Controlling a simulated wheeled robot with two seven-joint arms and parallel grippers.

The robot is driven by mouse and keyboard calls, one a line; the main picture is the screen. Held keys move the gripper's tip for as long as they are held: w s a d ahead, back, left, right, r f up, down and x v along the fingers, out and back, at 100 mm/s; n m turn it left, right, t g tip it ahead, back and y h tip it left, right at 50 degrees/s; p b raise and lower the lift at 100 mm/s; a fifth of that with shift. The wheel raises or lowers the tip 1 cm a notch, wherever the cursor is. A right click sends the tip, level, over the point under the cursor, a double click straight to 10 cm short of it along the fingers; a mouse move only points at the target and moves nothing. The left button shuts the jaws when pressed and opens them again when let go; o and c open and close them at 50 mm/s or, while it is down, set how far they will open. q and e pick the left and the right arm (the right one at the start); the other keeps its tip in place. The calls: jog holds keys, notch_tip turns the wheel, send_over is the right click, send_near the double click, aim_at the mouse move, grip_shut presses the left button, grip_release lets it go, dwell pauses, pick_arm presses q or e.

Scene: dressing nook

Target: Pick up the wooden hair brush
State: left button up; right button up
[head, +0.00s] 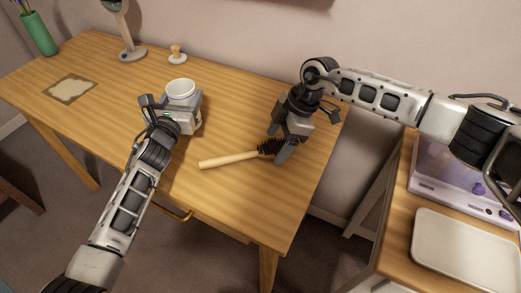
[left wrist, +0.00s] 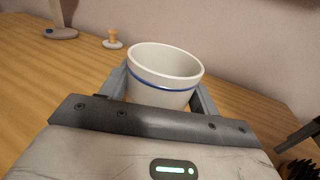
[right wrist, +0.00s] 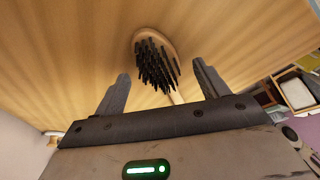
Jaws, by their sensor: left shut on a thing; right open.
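The wooden hair brush (head: 230,159) lies on the table, its pale handle pointing left and its black bristles at the right end. In the right wrist view its bristle head (right wrist: 157,62) shows ahead of and between the fingers. My right gripper (head: 281,152) is open at the bristle end; the fingers (right wrist: 158,88) show no grip on the brush. My left gripper (head: 167,98) is shut on a white cup (head: 181,89). In the left wrist view the cup (left wrist: 165,72) has a blue band and sits between the fingers (left wrist: 163,90).
The wooden table (head: 90,100) carries a mirror-like stand (head: 130,50), a small wooden-knobbed item (head: 177,55), a framed mat (head: 70,89) and a green vase (head: 39,34). At right, a side unit holds a pale tray (head: 465,252) and a clear purple-toned box (head: 450,180). The table's front left is clear.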

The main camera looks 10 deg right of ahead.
jog(key=shift+a+f, duration=0.15)
jog(key=shift+f, duration=0.25)
jog(key=c, duration=1.1)
jog(key=shift+c, duration=0.3)
jog(key=shift+r, duration=0.15)
